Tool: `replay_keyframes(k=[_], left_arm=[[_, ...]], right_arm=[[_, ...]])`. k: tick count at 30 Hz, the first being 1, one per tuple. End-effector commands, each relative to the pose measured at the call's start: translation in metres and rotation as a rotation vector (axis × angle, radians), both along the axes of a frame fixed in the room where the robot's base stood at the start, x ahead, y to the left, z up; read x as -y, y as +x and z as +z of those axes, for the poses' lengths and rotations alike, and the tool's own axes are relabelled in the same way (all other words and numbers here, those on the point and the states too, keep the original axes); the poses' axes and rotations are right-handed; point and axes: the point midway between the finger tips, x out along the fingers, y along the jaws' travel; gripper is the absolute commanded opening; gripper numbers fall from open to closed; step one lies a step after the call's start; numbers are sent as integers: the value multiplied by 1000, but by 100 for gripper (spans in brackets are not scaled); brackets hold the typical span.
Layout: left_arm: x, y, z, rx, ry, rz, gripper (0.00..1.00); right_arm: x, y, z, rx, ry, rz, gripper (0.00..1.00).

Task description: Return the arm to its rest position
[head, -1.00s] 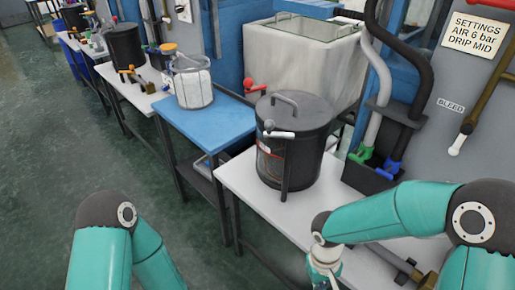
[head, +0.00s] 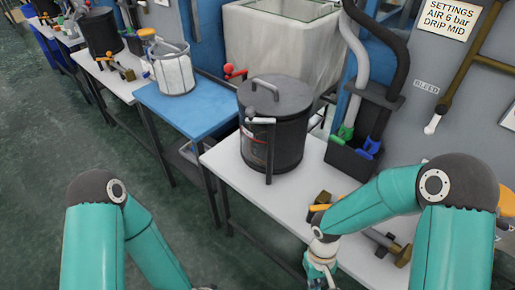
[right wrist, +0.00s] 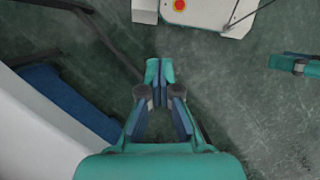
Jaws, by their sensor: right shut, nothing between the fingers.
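My right arm comes in from the right in the head view, bent over the front edge of the white table (head: 225,165). Its gripper is only partly visible at the bottom of the head view. In the right wrist view my right gripper (right wrist: 160,73) is shut with its fingertips together and nothing between them. It points down over the green floor, beside the table's edge. My left arm shows at the lower left of the head view, bent downward; its gripper is out of that picture.
A black lidded pot (head: 273,130) stands on the white table. Brass fittings (head: 398,250) lie near my right arm. A black holder (head: 350,160) with hoses stands behind. Open floor (head: 60,140) lies left.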

Motion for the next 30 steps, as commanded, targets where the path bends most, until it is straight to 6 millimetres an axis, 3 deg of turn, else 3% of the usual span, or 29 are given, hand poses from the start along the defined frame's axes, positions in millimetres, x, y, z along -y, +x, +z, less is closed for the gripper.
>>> replay_keyframes(k=[1,3,6,9,12,14,18,21,30], left_arm=[[-3,4,27,8,2,10,40],[-8,9,53,13,7,28,40],[-17,14,92,11,20,49,40],[-24,15,109,0,32,52,40],[-28,14,112,-13,41,43,40],[-41,12,109,-22,43,35,40],[-42,7,107,-37,46,15,40],[-41,6,107,-39,46,5,40],[-41,6,107,-37,46,1,40]], right_arm=[[8,-13,17,-46,-1,-33,0],[14,-38,28,-115,16,-105,0],[1,-71,41,-157,123,-257,0],[-16,-80,39,-94,224,-383,0],[-25,-73,32,9,275,-465,0],[-22,-63,24,96,272,-458,0],[-16,-39,21,242,274,-452,0],[-29,-28,20,295,280,-423,0],[-28,-27,20,301,281,-412,0]])
